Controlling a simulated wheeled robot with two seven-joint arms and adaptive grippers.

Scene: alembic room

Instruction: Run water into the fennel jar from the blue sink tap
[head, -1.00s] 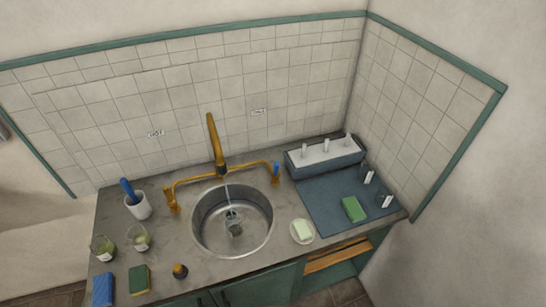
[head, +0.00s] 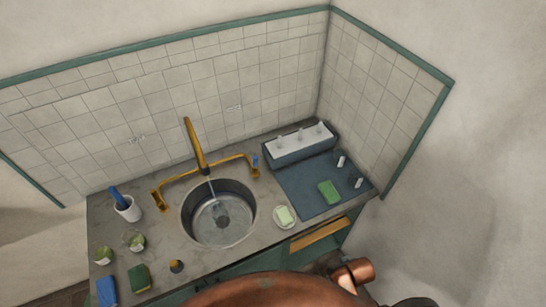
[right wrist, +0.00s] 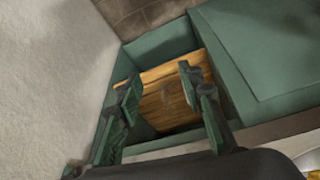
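The brass tap (head: 197,148) stands behind the round steel sink (head: 188,228). Its blue handle (head: 254,161) is at the right end of the pipe. A thin stream of water (head: 212,190) falls from the spout into the sink. A small glass jar (head: 222,214) seems to stand under it on the sink floor; its label and water level cannot be read. My right gripper (right wrist: 160,85) is open and empty in the right wrist view, over the wooden drawer or shelf in the green cabinet. My left gripper is not in view.
Two glass jars with green contents (head: 104,255) (head: 134,241), a white cup (head: 129,210), sponges (head: 139,277) and a small dark bottle (head: 176,266) stand left. A soap dish (head: 285,217), blue mat (head: 300,187) and grey-blue rack (head: 300,150) are right. The wooden shelf (head: 320,236) is below.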

